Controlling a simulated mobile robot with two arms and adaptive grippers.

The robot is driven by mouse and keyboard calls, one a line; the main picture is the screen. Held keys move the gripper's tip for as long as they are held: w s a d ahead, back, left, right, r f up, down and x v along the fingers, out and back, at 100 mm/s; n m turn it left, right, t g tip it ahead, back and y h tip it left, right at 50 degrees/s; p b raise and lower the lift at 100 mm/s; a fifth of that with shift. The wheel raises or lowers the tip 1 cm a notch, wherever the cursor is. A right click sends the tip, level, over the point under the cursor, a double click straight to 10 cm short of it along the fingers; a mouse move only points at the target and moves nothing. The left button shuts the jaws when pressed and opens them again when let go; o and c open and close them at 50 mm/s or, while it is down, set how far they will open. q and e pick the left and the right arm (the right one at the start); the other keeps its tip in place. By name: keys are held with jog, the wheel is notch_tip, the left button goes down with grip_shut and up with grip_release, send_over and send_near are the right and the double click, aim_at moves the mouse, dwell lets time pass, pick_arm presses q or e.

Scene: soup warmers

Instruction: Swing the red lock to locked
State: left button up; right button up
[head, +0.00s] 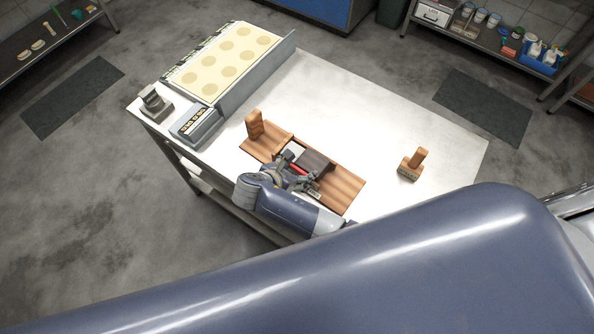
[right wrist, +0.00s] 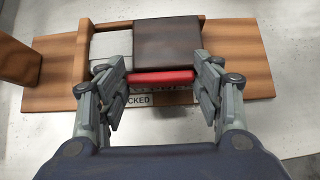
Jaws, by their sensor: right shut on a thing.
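The red lock (right wrist: 161,77) is a short red bar lying crosswise in the right wrist view, in front of a dark brown block (right wrist: 168,44) and a light grey block (right wrist: 111,45) on a wooden board (right wrist: 240,62). My right gripper (right wrist: 163,80) is shut on the red lock, with one finger at each end. A label (right wrist: 140,100) below the lock is partly hidden; its visible letters read "CKED". In the head view the lock (head: 299,169) shows as a small red strip between the fingers of my right gripper (head: 297,174). My left gripper is not in view.
The board lies on a light metal table (head: 390,130), with an upright wooden post (head: 254,124) at its left end. A small wooden piece (head: 411,164) stands to the right. A panel with round spots (head: 222,62) and a grey box (head: 196,124) are farther left. The table's right part is mostly clear.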

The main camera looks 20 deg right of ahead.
jog(key=o, duration=1.1)
jog(key=shift+c, duration=0.2)
jog(key=v, duration=1.2)
